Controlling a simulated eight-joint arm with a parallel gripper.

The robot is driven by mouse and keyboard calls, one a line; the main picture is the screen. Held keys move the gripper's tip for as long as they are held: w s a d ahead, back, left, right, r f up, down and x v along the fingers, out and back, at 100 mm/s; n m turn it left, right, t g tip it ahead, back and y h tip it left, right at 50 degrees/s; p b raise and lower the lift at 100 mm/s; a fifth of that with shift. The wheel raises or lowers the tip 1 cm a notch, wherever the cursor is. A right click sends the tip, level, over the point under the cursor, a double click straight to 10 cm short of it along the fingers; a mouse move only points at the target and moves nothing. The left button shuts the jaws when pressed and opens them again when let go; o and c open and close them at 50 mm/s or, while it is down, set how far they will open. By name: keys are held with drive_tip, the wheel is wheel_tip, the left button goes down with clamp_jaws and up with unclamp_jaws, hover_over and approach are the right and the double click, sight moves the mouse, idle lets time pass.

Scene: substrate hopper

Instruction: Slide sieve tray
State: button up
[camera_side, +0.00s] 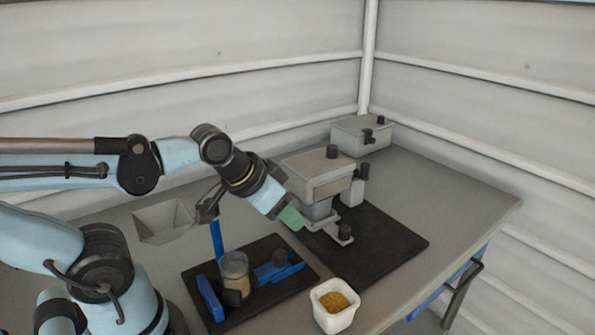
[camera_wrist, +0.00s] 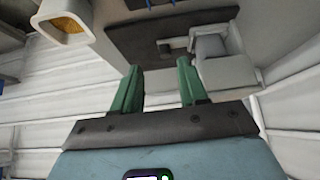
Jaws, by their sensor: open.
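The grey box-shaped machine (camera_side: 318,172) stands on a black mat (camera_side: 392,236), with a low tray-like part with a dark knob (camera_side: 345,233) sticking out at its front. I take this part for the sieve tray, but its edges are hard to make out. My gripper (camera_side: 291,217) is just left of the machine's lower front, with green fingers. In the wrist view my gripper (camera_wrist: 157,78) is open, with nothing between the fingers. The machine (camera_wrist: 222,72) lies beyond the fingers to the right there, and a small dark knob (camera_wrist: 164,47) shows ahead of them.
A white bowl of yellow grain (camera_side: 335,304) stands near the front edge. A second black mat (camera_side: 205,268) holds a clear jar (camera_side: 235,272) and blue parts (camera_side: 280,268). A grey funnel (camera_side: 165,222) stands behind it. A grey box (camera_side: 361,136) sits at the back. The right table side is clear.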

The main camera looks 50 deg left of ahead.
drive_tip(key=shift+o, duration=0.6)
drive_tip(key=w+d+f+n+g, duration=0.2)
drive_tip(key=w+d+n, duration=0.1)
drive_tip(key=w+n, duration=0.2)
drive_tip(key=w+d+f+n+g, duration=0.2)
drive_tip(key=w+d+n, duration=0.1)
drive_tip(key=w+n, duration=0.2)
drive_tip(key=w+d+f+n+g, duration=0.2)
drive_tip(key=w+d+n+g, duration=0.1)
drive_tip(key=w+n, duration=0.3)
drive_tip(key=shift+d+f+n, duration=0.1)
drive_tip(key=shift+n, duration=0.7)
hover_over(345, 227)
drive_tip(key=shift+d, duration=0.25)
drive_tip(key=shift+a+f, duration=0.2)
drive_tip(key=shift+a, duration=0.1)
drive_tip(key=shift+d+f, duration=0.1)
drive_tip(key=shift+f, duration=2.2)
